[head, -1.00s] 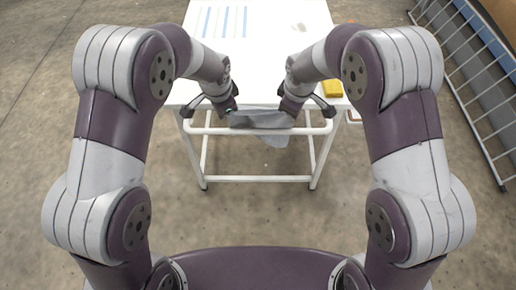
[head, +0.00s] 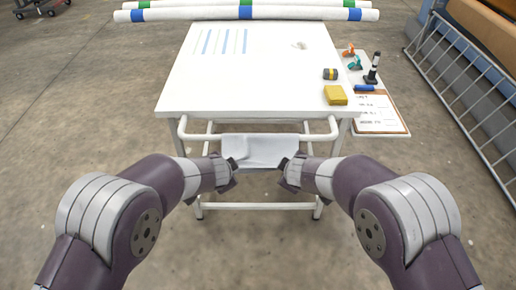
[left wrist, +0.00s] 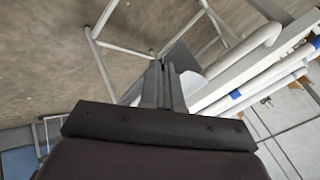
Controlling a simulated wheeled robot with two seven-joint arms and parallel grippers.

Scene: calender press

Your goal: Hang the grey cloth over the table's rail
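The grey cloth (head: 260,149) lies over the white rail (head: 204,136) at the table's front in the head view. It drops in front of the rail, fairly flat, between my two grippers. My left gripper (head: 237,164) is at the cloth's lower left side, and its fingers look shut on the cloth's edge. My right gripper (head: 284,164) is at the lower right side in a matching pose and also looks shut on it. In the left wrist view my left fingers (left wrist: 166,84) are close together, with grey material around their tips. The cloth's far side is hidden behind the rail.
The white table (head: 240,75) has a yellow sponge-like block (head: 335,95) and a dark roll (head: 330,74) at its right. A side shelf holds a clipboard (head: 380,113). A metal rack (head: 465,100) stands at right. Long white rollers (head: 300,12) lie behind the table.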

